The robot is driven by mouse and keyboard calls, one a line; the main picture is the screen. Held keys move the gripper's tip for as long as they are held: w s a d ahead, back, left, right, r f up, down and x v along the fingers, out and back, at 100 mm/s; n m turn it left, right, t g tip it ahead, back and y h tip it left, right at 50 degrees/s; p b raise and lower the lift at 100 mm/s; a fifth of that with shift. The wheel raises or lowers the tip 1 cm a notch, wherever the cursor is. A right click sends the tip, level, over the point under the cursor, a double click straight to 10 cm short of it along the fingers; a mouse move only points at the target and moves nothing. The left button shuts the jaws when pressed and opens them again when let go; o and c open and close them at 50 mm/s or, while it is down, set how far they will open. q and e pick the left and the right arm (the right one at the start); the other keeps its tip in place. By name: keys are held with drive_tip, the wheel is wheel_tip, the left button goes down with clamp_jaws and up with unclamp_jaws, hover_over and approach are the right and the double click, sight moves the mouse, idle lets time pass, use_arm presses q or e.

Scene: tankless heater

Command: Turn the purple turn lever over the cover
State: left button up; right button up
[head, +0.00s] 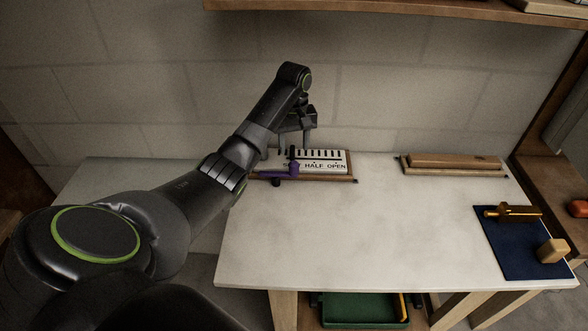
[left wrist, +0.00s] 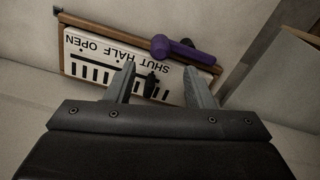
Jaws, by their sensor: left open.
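The purple turn lever (head: 280,173) lies at the front left of the white cover (head: 325,158), by the partly hidden word SHUT. In the left wrist view the purple lever (left wrist: 184,50) lies along the cover's edge, over the wooden board's rim. The cover has a row of black slots and the words SHUT, HALF, OPEN. A small black knob (left wrist: 151,84) stands on the cover. My left gripper (head: 296,146) is open above the cover; in the wrist view its fingers (left wrist: 160,82) are on either side of the black knob, apart from the lever. My right gripper is not in view.
A wooden block on a tray (head: 455,160) lies at the back right. A blue mat (head: 500,262) holds a brass-coloured piece (head: 513,212) and a wooden block (head: 552,250). The white tabletop's middle (head: 380,225) is clear. A wall stands close behind the cover.

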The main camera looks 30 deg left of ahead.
sight(294, 162)
use_arm(q)
wheel_tip(294, 162, down, 8)
drive_tip(key=shift+f, duration=0.1)
idle(0.4)
drive_tip(key=shift+p, duration=0.35)
drive_tip(key=c, duration=1)
